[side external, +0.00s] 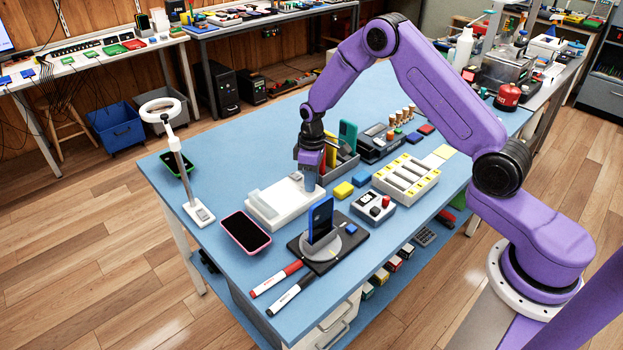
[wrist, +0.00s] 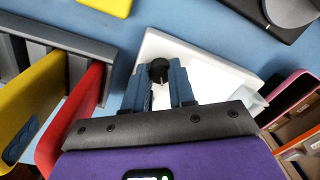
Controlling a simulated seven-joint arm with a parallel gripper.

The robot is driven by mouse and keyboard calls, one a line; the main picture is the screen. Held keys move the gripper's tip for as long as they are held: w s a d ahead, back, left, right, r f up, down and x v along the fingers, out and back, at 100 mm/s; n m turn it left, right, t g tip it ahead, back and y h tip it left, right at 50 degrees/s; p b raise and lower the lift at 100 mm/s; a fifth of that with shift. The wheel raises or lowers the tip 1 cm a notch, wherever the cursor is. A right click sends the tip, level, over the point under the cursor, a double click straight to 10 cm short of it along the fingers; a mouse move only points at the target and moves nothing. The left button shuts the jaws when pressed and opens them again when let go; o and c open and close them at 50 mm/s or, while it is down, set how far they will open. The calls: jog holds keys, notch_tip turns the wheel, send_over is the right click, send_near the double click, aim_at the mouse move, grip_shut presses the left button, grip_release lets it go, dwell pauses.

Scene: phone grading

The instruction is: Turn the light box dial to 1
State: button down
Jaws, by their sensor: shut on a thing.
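The light box (side external: 270,214) is a low white box on the blue table, left of centre in the side view; part of its white body (wrist: 205,65) shows in the wrist view. Its dial (wrist: 159,69) is a small black knob at one end of the box. My gripper (wrist: 160,84) points down over that end, with its two blue-grey fingers on either side of the dial, shut on it. In the side view my gripper (side external: 311,184) hides the dial. The dial's numbers and its setting cannot be read.
A grey rack with yellow and red phones (wrist: 77,110) stands close beside my gripper. A pink-edged phone (side external: 245,232) lies nearby. A blue phone (side external: 321,219) stands on a dark base in front. A ring lamp (side external: 178,150) stands at the left edge.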

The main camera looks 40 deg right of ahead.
jog(key=c, duration=0.9)
grip_release()
jog(key=shift+c, duration=0.2)
jog(key=shift+r, duration=0.1)
notch_tip(320, 180, up, 17)
jog(key=shift+w+d+r, duration=0.15)
jog(key=shift+w+d, duration=0.1)
jog(key=shift+d, duration=0.15)
jog(key=s+a+r+n, duration=0.2)
jog(key=s+a, duration=0.3)
jog(key=s, duration=0.4)
jog(key=s+a+r+n, duration=0.15)
jog(key=s+a, duration=0.25)
jog(key=s, duration=0.5)
jog(key=s+d+n, duration=0.1)
jog(key=s+d, duration=0.1)
jog(key=s, duration=0.8)
jog(key=s+d+n, duration=0.1)
jog(key=s+d, duration=0.1)
jog(key=s, duration=0.8)
jog(key=shift+s+d+f+t, duration=0.2)
jog(key=shift+d+f+t, duration=0.1)
jog(key=shift+f, duration=0.1)
